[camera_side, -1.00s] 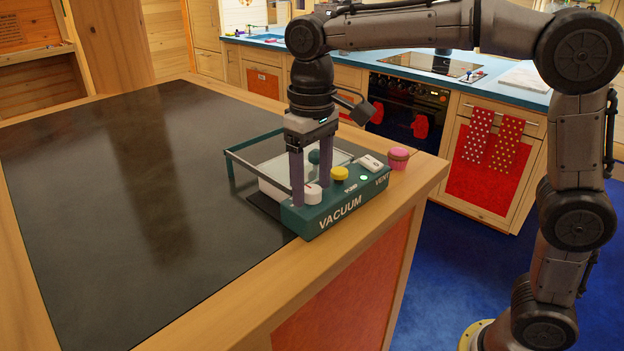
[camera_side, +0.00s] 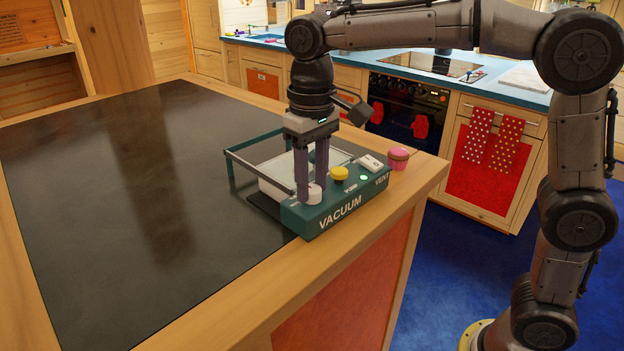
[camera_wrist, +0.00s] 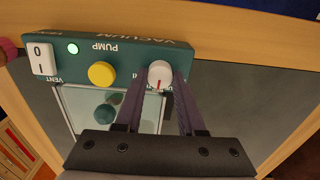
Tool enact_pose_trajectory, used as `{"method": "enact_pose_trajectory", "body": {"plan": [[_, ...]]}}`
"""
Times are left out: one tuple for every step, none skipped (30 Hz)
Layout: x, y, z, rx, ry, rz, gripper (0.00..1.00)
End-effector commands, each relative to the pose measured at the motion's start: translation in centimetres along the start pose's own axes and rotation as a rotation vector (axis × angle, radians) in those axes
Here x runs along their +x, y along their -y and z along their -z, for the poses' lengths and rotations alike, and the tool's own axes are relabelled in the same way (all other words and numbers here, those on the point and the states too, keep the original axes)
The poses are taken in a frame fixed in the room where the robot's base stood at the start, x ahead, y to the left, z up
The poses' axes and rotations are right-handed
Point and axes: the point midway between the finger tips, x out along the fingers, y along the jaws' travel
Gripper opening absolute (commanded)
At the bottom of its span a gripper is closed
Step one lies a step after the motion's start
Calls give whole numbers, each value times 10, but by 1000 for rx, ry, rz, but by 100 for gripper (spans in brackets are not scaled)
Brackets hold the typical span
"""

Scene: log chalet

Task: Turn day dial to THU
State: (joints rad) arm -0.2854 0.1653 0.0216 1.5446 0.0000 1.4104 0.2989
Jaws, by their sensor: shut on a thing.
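A white round dial (camera_side: 315,196) sits at the left end of the green VACUUM box (camera_side: 340,212). In the wrist view the dial (camera_wrist: 160,72) shows a red mark on its face, pointing toward the bottom of the picture. My gripper (camera_side: 312,187) points down with one dark finger on each side of the dial, shut on it. In the wrist view the fingers partly cover the lettering around the dial; only stray letters show. I can read no day names, so I cannot tell a THU position.
Beside the dial are a yellow knob (camera_side: 339,173), a lit green lamp (camera_side: 364,177) and a white rocker switch (camera_side: 371,162). A clear-lidded chamber (camera_wrist: 75,100) adjoins the box. A pink cupcake (camera_side: 398,158) stands near the counter edge.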

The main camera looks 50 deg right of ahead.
Motion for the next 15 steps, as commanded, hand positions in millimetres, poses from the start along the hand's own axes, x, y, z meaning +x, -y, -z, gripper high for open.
{"method": "enact_pose_trajectory", "body": {"plan": [[0, 0, 0, 25, 0, 0, 0], [0, 0, 0, 43, 0, 0, 0], [0, 0, 0, 70, 0, 0, 0], [0, 0, 0, 91, 0, 0, 0], [0, 0, 0, 112, 0, 0, 0], [0, 0, 0, 142, 0, 0, 0], [0, 0, 0, 166, 0, 0, 0], [0, 0, 0, 189, 0, 0, 0], [-1, 0, 0, 220, -1, 0, 0], [-1, 0, 0, 242, -1, 0, 0], [-1, 0, 0, 265, -1, 0, 0], [0, 0, 0, 294, -1, 0, 0], [0, 0, 0, 315, -1, 0, 0], [0, 0, 0, 335, 0, 0, 0], [0, 0, 0, 361, 0, 0, 0]]}}
